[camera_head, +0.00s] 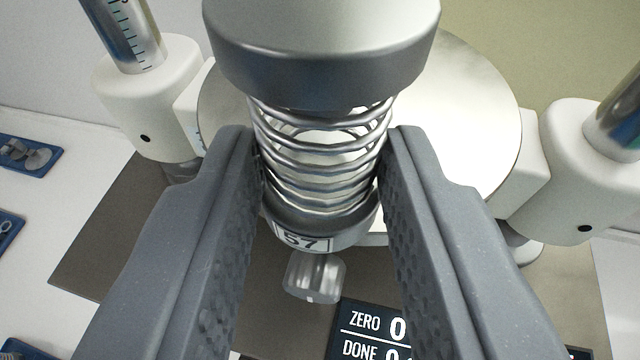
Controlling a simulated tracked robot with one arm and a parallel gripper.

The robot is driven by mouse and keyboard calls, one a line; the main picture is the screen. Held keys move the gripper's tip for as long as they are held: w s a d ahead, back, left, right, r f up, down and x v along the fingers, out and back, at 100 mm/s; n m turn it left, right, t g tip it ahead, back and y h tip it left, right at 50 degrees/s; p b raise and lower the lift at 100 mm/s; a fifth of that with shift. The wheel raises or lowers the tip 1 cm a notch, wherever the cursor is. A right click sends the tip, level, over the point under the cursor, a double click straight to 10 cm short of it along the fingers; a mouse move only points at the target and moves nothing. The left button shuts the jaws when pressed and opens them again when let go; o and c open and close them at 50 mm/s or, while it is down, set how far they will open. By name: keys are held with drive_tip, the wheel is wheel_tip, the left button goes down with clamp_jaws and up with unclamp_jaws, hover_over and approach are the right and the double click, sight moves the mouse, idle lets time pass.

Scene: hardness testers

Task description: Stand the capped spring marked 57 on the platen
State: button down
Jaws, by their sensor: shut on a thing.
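The capped spring (322,165) is a silver coil with a metal lower cap marked 57 (303,240). My gripper (322,165) is shut on it, with one grey finger on each side of the coils. The spring looks about upright. The platen (465,130) is a bright round disc behind it. The lower cap shows against the platen's near edge; I cannot tell whether it touches the platen. A wide grey cylinder (320,60) at the top covers the spring's upper end. I cannot tell whether it is the upper cap or part of the tester.
White column housings stand left (150,95) and right (580,165) of the platen. A metal knob (315,278) sits below it. A display (370,332) reads ZERO and DONE at the front. Blue trays (28,155) lie at the left on the white table.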

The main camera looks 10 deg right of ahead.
drive_tip(key=shift+w+d+f+b, duration=0.1)
drive_tip(key=shift+w+d+b, duration=0.4)
drive_tip(key=shift+w, duration=0.8)
drive_tip(key=shift+w+d+r+b, duration=0.1)
drive_tip(key=shift+w+d+b, duration=0.35)
drive_tip(key=shift+w, duration=0.8)
drive_tip(key=shift+w+d+f+b, duration=0.1)
drive_tip(key=shift+w+d+b, duration=0.4)
drive_tip(key=shift+w, duration=0.8)
drive_tip(key=shift+f, duration=0.35)
drive_tip(key=shift+f, duration=0.15)
drive_tip(key=shift+s, duration=0.15)
drive_tip(key=c, duration=0.7)
unclamp_jaws()
drive_tip(key=shift+s+a+p, duration=0.2)
drive_tip(key=shift+s, duration=1.55)
drive_tip(key=shift+s+a+p, duration=0.15)
drive_tip(key=shift+s+p, duration=0.05)
drive_tip(key=shift+s, duration=1.5)
